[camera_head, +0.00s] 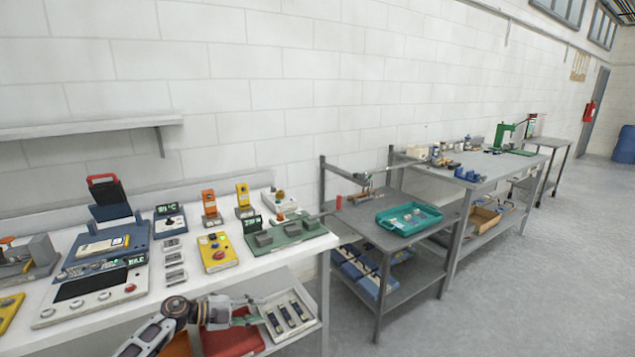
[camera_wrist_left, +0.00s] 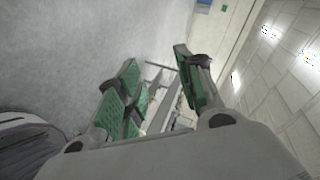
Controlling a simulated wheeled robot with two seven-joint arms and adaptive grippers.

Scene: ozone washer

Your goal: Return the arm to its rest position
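My left arm comes in from the lower left of the head view, and its left gripper (camera_head: 250,312) is in front of the near bench's front edge. In the left wrist view the left gripper (camera_wrist_left: 156,78) has its two green-padded fingers spread apart with nothing between them. Grey floor shows behind the fingers on the left, and a table frame shows small and far off between them. My right arm and right gripper are not in the head view.
The white bench (camera_head: 215,280) holds several instruments, including a yellow box (camera_head: 217,252). A white tray (camera_head: 288,318) with dark strips lies on a lower shelf close to my gripper. A grey table with a teal tray (camera_head: 408,217) stands to the right. The floor (camera_head: 480,310) at right is clear.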

